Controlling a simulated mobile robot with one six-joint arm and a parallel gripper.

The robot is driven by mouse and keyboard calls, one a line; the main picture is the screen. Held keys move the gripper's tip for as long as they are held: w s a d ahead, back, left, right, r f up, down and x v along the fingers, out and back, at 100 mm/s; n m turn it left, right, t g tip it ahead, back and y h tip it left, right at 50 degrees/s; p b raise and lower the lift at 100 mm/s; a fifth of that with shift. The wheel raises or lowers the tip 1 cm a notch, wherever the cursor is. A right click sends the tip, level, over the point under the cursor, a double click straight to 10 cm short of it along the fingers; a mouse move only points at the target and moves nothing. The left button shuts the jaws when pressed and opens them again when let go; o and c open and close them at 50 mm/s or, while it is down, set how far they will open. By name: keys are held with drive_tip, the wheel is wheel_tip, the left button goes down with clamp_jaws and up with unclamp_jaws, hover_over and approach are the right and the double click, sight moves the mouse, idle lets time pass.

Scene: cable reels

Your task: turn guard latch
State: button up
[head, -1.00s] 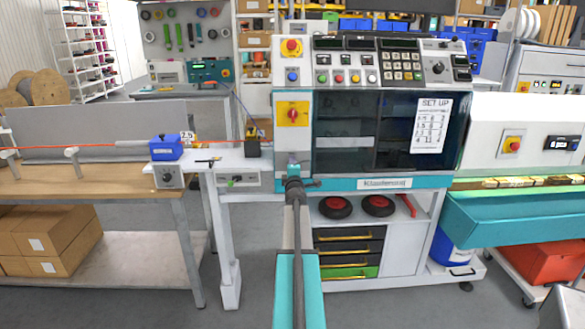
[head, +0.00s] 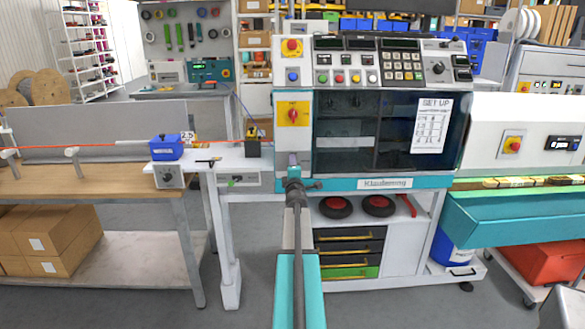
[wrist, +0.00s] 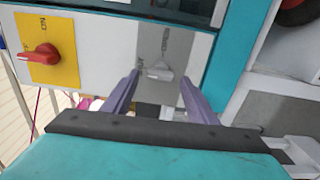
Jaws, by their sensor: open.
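The guard latch (wrist: 158,73) is a small light-grey knob on a grey plate (wrist: 178,48) in the wrist view. Its narrow end points left in that view. Small lettering beside it is too blurred to read surely. My gripper (wrist: 158,92) is open, with one purple finger on each side of the latch and a visible gap to the knob. How far the fingertips reach along it I cannot tell. In the head view my gripper (head: 294,177) is at the machine's lower left front, below the red rotary switch, and hides the latch.
The red switch on its yellow plate (head: 293,114) is just above, and left in the wrist view (wrist: 38,55). The dark guard window (head: 345,135) is to the right. A cable line with a blue unit (head: 166,147) runs on the left. Floor at front left is clear.

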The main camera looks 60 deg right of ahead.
drive_tip(key=v, duration=1.2)
drive_tip(key=shift+a, duration=0.2)
idle(0.7)
